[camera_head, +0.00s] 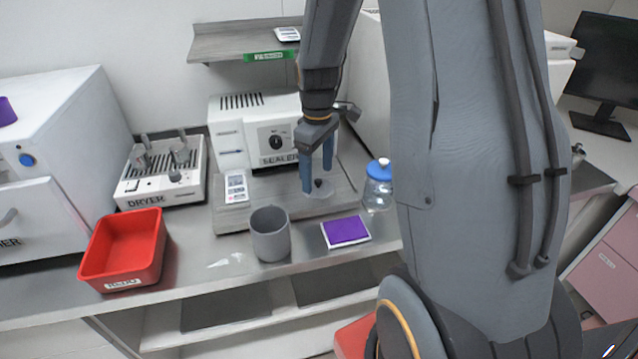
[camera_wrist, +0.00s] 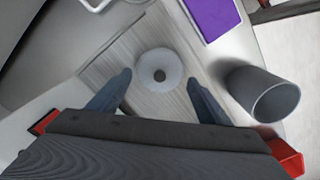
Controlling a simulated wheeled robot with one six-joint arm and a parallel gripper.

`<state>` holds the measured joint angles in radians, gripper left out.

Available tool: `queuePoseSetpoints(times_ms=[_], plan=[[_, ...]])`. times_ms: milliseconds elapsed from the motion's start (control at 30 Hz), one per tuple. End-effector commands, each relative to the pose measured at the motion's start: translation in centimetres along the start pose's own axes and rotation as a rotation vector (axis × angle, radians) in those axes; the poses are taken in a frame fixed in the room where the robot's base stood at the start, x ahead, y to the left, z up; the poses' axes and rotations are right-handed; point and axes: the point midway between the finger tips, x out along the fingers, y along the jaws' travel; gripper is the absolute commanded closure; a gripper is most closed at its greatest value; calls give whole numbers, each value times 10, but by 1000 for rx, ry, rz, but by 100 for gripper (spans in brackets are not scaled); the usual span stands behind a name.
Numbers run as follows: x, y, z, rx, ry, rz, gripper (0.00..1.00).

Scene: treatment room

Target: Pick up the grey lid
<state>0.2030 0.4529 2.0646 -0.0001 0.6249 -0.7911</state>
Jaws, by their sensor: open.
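The grey lid (camera_head: 322,194) is a round flat disc with a small dark knob in its middle. It lies on the wood-grained board (camera_head: 282,206) in front of the sealer. In the wrist view the lid (camera_wrist: 159,62) lies just beyond and between my two fingertips. My gripper (camera_head: 318,178) points down over the lid, open and empty, with one finger to each side of the knob. It also shows open in the wrist view (camera_wrist: 158,80). Whether the fingertips touch the lid cannot be told.
A grey cup (camera_head: 270,240) and a purple pad (camera_head: 346,231) stand in front of the board. A blue-topped jar (camera_head: 378,190) is close on the right. The sealer (camera_head: 231,146) is behind, the dryer (camera_head: 158,190) and red bin (camera_head: 125,250) to the left.

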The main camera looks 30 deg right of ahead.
Motion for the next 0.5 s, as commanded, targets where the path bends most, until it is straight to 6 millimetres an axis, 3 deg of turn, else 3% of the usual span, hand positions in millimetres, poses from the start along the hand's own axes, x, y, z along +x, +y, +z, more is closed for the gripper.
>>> queuePoseSetpoints(times_ms=[200,500], plan=[[21,0,2,3,-1,-1,29],[24,1,2,4,1,1,29]])
